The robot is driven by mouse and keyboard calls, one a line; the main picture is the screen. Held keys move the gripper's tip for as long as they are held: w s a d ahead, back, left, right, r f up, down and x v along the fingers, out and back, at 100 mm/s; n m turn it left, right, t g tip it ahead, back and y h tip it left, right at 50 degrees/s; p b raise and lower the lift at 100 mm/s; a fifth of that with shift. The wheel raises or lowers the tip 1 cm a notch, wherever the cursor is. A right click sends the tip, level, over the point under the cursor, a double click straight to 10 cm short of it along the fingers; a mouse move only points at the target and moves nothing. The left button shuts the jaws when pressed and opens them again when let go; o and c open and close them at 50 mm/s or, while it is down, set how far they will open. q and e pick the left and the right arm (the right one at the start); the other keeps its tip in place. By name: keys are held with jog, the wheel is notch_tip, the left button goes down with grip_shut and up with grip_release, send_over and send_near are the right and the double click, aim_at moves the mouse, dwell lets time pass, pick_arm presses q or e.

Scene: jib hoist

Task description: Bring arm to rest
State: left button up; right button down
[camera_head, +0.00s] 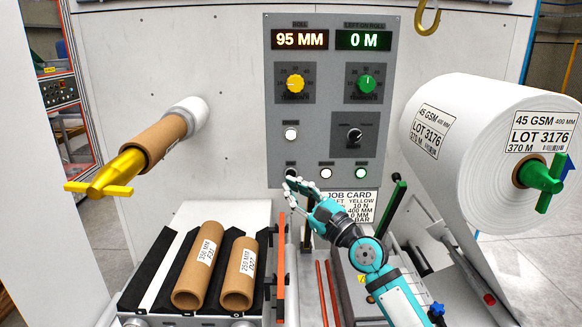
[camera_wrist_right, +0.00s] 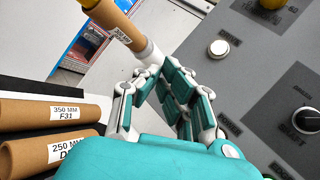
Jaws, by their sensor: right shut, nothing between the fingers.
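My right arm comes in from the bottom right in the head view. Its teal and white right gripper (camera_head: 293,181) is in front of the lower edge of the grey control panel (camera_head: 312,110). The gripper is shut and empty. A button at the panel's lower left is right by the fingertips; I cannot tell whether they touch it. In the right wrist view the gripper's fingers (camera_wrist_right: 163,75) show closed together, with the panel to their right. My left gripper and arm are not in view.
A cardboard core (camera_head: 160,145) sits on the yellow-tipped shaft at left. Two cardboard tubes (camera_head: 197,265) (camera_head: 239,272) lie on the black-ribbed rack. A large white roll (camera_head: 470,130) with a green handle (camera_head: 543,180) is at right. A yellow hook (camera_head: 427,20) hangs above. A job card (camera_head: 349,205) is behind the hand.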

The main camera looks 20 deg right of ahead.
jog(key=shift+s+a, duration=0.1)
jog(key=shift+s, duration=0.2)
jog(key=shift+f, duration=0.1)
